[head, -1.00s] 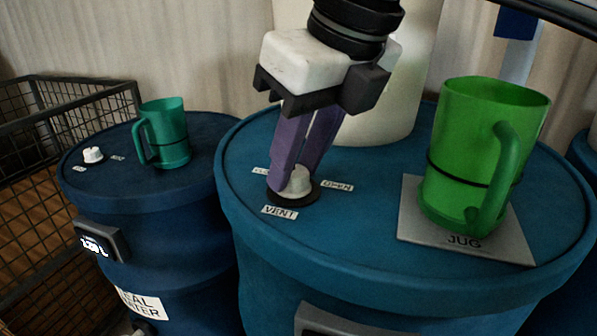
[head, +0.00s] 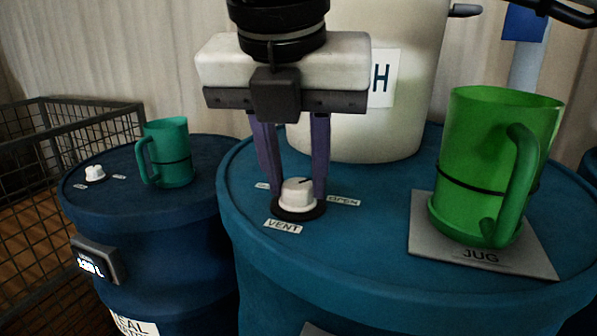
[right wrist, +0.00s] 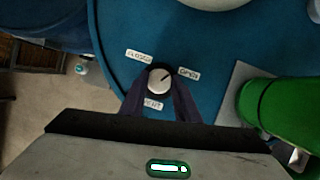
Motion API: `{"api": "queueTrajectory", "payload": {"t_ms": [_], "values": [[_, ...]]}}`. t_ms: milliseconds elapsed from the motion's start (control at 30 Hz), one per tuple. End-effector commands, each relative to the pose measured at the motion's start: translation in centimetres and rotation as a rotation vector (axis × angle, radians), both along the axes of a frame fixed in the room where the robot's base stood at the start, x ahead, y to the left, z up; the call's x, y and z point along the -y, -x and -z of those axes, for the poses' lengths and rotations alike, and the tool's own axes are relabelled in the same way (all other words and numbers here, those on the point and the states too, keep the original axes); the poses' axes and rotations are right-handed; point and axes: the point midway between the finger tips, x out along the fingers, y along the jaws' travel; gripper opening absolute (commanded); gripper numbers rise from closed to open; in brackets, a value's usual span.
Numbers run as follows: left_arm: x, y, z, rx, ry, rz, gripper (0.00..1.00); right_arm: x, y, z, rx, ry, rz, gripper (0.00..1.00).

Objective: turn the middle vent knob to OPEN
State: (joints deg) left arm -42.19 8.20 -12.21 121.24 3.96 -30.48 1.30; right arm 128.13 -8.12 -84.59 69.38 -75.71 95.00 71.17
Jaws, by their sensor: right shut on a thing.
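The middle vent knob (head: 297,193) is a white knob on a black disc, on top of the middle blue drum (head: 360,235). Its OPEN label (head: 344,201) is at the right and its VENT label (head: 283,227) in front. My right gripper (head: 296,182) points down with its purple fingers shut on the knob, one on each side. In the right wrist view the knob (right wrist: 160,79) shows between the fingers (right wrist: 160,98). Its dark pointer line slants up and right, towards the side of the OPEN label (right wrist: 189,74). The CLOSED label (right wrist: 139,56) is at upper left. My left gripper is out of view.
A green jug (head: 490,165) stands on a grey plate (head: 540,262) right of the knob. A pale container (head: 345,130) stands behind. The left drum (head: 165,215) bears a teal jug (head: 168,150) and another white knob (head: 94,173). A wire cage (head: 75,125) is at the far left.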

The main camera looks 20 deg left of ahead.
Motion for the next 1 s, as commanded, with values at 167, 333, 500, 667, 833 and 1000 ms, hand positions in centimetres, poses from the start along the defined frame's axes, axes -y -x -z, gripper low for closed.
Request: {"api": "queueTrajectory", "payload": {"t_ms": [167,333,500,667,833,1000], "values": [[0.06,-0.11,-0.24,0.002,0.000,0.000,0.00,-0.13,0.04,-0.05,0.000,0.000,0.103,0.06],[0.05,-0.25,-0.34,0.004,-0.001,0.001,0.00,-0.14,0.03,-0.04,-0.001,0.001,0.166,0.06],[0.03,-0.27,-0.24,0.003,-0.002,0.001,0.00,-0.15,0.04,-0.02,-0.002,0.000,0.196,0.06],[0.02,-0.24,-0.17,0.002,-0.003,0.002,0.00,-0.16,0.04,-0.01,-0.002,0.000,0.204,0.06],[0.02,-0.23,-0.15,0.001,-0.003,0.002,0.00,-0.16,0.04,-0.01,-0.002,-0.001,0.205,0.06],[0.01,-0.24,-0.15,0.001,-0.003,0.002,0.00,-0.15,0.05,0.00,-0.002,-0.001,0.204,0.37]]}}
